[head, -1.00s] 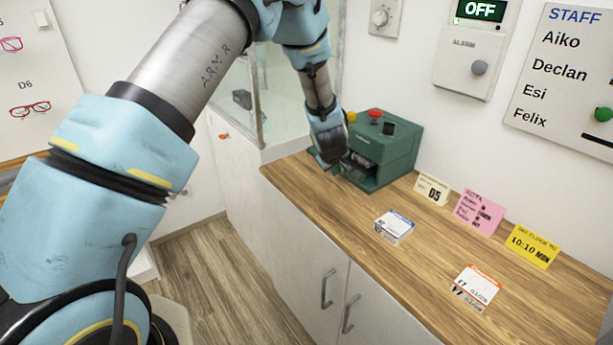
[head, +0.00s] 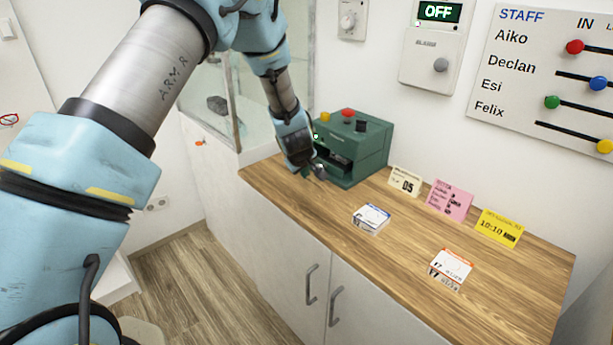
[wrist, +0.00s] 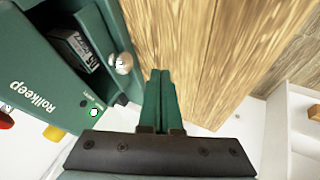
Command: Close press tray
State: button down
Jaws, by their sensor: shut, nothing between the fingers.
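The press is a dark green box (head: 368,150) with "Rollkeep" lettering, standing on the wooden counter. It also shows at the left of the wrist view (wrist: 35,90). Its tray (wrist: 108,35) appears pulled out, with a green front wall and a round silver knob (wrist: 122,63). A small grey labelled block (wrist: 75,48) lies behind that wall. The knob also shows in the head view (head: 320,171). My gripper (wrist: 160,75) is shut and empty, with its green fingers on the outer side of the tray front, apart from the knob. In the head view my gripper (head: 305,174) partly hides the press front.
A glass case (head: 215,95) stands behind the counter's left end. A white-blue box (head: 371,218), an orange-white box (head: 450,268) and cards, including a pink one (head: 450,199), occupy the right side. The counter (head: 300,208) is bare in front of the press.

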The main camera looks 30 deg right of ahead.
jog(key=shift+v, duration=0.95)
jog(key=b+v, duration=0.1)
jog(key=v, duration=0.7)
jog(key=w+a+r+g+y, duration=0.1)
jog(key=w+a+r+y, duration=0.15)
jog(key=a, duration=1.65)
jog(key=s+a+r+m+g+y, duration=0.1)
jog(key=s+a, duration=0.4)
jog(key=a, duration=0.7)
jog(key=s+a+r+m+g+y, duration=0.1)
jog(key=s+a+r+g, duration=0.1)
jog(key=s+a, duration=0.4)
jog(key=a, duration=0.5)
jog(key=shift+s+a, duration=0.3)
jog(key=shift+a, duration=0.05)
jog(key=c, duration=1.6)
grip_release()
